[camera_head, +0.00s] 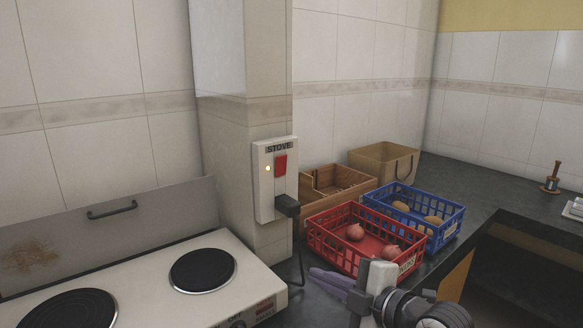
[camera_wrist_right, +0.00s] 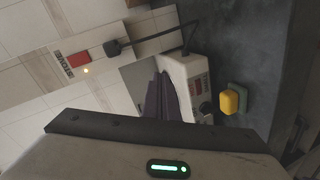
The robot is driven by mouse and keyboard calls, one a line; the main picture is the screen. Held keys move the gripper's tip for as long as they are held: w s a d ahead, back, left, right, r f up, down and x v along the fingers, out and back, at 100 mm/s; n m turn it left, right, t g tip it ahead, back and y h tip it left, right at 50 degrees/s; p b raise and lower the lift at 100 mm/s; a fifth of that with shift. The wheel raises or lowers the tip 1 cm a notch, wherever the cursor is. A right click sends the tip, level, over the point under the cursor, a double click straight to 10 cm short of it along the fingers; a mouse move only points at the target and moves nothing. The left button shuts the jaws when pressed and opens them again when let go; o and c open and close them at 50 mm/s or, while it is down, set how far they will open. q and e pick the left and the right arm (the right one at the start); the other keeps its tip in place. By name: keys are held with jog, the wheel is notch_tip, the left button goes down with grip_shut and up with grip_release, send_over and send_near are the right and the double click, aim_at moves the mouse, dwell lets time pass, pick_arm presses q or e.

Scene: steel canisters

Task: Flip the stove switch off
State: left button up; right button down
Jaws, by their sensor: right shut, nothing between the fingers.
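The red stove switch (camera_head: 280,165) sits on a white wall plate (camera_head: 264,190) labelled "STOVE", with a small lit amber light beside it. The switch (camera_wrist_right: 79,59) and the glowing light also show at the upper left of the right wrist view. A black plug (camera_head: 287,206) is in the lower part of the plate. My right gripper (camera_head: 320,277) is low and to the right of the plate, apart from it. Its purple fingers are shut with nothing between them; they also show in the right wrist view (camera_wrist_right: 160,100). My left gripper is not in view.
A white two-plate stove (camera_head: 150,285) stands at the left, its cord running to the plug. A red crate (camera_head: 345,262) with onions, a blue crate (camera_head: 450,222), a wooden box (camera_head: 312,205) and a tan box (camera_head: 380,163) stand behind my gripper. The wrist view shows a yellow sponge (camera_wrist_right: 231,100).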

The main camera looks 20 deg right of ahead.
aim_at(282, 160)
jog(key=w+d+r+n+t, duration=0.2)
jog(key=r, duration=0.5)
jog(key=w+d+r+n+t+y, duration=0.1)
jog(key=w+d+r+n+t, duration=0.1)
jog(key=r, duration=0.6)
jog(key=shift+w+d+n, duration=0.15)
jog(key=shift+w+n, duration=0.15)
jog(key=shift+w, duration=0.4)
jog(key=p+x, duration=0.1)
jog(key=x, duration=0.3)
jog(key=p+x, duration=0.1)
jog(key=x, duration=0.4)
jog(key=p+x, duration=0.1)
jog(key=x, duration=0.4)
jog(key=shift+s+r, duration=0.1)
jog(key=shift+r, duration=0.2)
